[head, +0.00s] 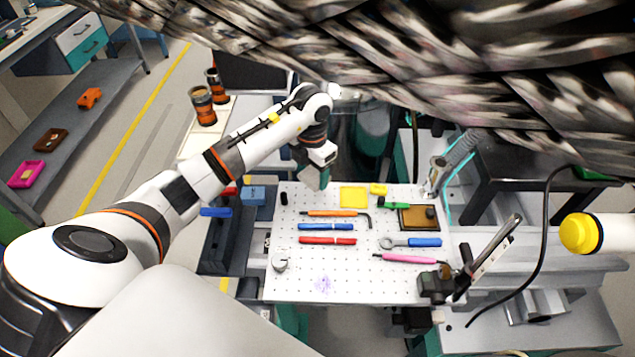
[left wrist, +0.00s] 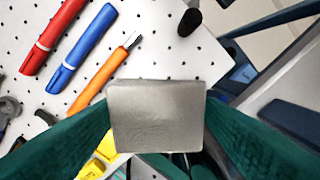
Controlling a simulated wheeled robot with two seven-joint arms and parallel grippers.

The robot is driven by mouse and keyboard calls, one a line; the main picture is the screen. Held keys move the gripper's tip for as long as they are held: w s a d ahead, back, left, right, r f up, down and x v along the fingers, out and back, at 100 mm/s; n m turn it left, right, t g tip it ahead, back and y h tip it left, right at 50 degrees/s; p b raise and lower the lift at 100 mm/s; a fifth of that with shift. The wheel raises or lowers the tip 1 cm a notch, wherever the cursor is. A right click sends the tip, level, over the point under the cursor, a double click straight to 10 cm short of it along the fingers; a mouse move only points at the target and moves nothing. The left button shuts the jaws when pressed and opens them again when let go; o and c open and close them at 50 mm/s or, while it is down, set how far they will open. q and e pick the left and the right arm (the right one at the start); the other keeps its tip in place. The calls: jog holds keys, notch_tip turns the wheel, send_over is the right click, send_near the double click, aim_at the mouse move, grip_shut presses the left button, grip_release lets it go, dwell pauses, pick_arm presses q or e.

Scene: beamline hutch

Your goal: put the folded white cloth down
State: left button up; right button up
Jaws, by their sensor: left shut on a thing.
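My left gripper (head: 316,180) hangs over the back left part of the white perforated board (head: 345,278). In the left wrist view its two green fingers are shut on the folded white cloth (left wrist: 156,118), which looks like a pale grey square pad. The cloth is held at the fingertips, with the board's edge and the floor behind it. Whether it touches the board cannot be told. My right gripper is not in view.
The board carries an orange tool (head: 330,213), a blue marker (head: 325,227), a red marker (head: 327,240), a yellow pad (head: 354,197), a pink tool (head: 408,259) and a brown tray (head: 404,218). The board's front middle is mostly bare. A blurred braided mass (head: 440,60) covers the top.

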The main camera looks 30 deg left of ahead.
aim_at(313, 194)
pick_arm(q)
jog(key=shift+f, duration=0.8)
notch_tip(313, 194, down, 3)
jog(key=shift+f+p, duration=0.1)
jog(key=shift+p, duration=0.3)
jog(key=shift+f, duration=0.2)
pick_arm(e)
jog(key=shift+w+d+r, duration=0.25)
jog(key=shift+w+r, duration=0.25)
pick_arm(q)
jog(key=shift+f, duration=0.1)
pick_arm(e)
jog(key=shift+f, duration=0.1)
pick_arm(q)
jog(key=o, duration=0.9)
jog(key=shift+w, duration=0.1)
jog(key=shift+o, duration=0.2)
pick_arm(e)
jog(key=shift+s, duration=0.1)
